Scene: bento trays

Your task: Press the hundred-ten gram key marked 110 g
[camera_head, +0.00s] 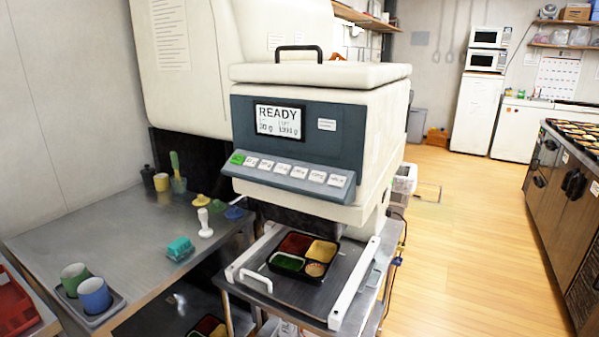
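The dispensing machine (345,135) stands in the middle of the view, with a dark blue front panel and a cream body. Its display (279,121) reads READY, with smaller gram figures below that are hard to read. A sloping key strip (240,171) under the display holds a green key (237,158) at the left end and several white keys in a row to its right. The key labels are too small to read, so I cannot tell which one is marked 110 g. Neither of my grippers is in view, and nothing touches the keys.
A black bento tray (310,276) with coloured fillings sits under the machine on a metal platform with a white frame (352,292). A steel table (120,235) at left carries cups, a teal block (180,248) and a white stamp-like object (205,223). The space before the keys is clear.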

